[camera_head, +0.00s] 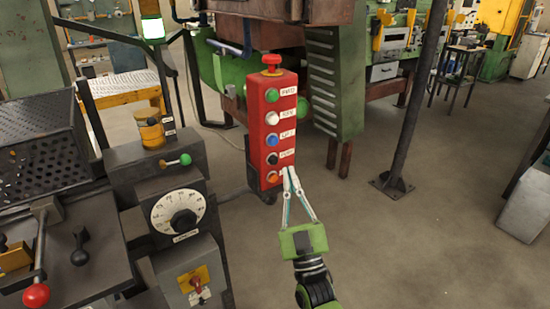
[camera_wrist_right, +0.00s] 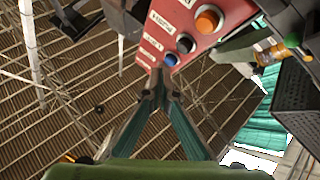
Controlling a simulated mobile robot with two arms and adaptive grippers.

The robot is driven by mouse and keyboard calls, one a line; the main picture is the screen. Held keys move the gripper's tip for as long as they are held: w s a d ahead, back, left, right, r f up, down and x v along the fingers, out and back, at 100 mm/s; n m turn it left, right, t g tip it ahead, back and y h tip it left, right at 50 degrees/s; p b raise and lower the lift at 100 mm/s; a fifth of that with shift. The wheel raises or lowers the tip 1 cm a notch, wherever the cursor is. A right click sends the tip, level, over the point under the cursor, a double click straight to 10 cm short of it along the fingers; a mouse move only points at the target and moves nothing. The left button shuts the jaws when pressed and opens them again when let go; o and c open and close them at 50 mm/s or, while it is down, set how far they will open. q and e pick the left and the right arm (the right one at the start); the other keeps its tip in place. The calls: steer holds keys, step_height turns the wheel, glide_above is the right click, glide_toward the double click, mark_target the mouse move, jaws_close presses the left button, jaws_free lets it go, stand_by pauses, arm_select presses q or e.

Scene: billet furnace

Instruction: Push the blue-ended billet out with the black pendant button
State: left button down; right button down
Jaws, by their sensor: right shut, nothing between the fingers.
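The red pendant (camera_head: 262,125) hangs upright in the middle of the head view, with a column of buttons and white labels. Its black button (camera_head: 272,159) sits between the blue button (camera_head: 272,140) above and the orange button (camera_head: 273,178) below. My right gripper (camera_head: 288,172) is shut and empty, its tips at the pendant's lower right edge, beside the black and orange buttons. In the right wrist view the gripper tips (camera_wrist_right: 160,78) show near the pendant's edge, with the black button (camera_wrist_right: 186,43) beyond them. Contact cannot be told. No blue-ended billet is identifiable. My left gripper is out of view.
A control console with a white dial (camera_head: 178,214) and a red-knobbed lever (camera_head: 36,294) stands at the left. A dark post (camera_head: 408,120) stands on the floor at the right. Green machinery (camera_head: 335,90) is behind the pendant.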

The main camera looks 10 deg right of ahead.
steer(key=shift+s+d+p, duration=0.15)
steer(key=shift+s+d, duration=0.1)
steer(key=shift+s, duration=0.3)
steer(key=shift+s+d+p, duration=0.15)
steer(key=shift+s+d, duration=0.05)
steer(key=shift+s, duration=0.35)
steer(key=shift+f, duration=0.1)
stand_by(1.7)
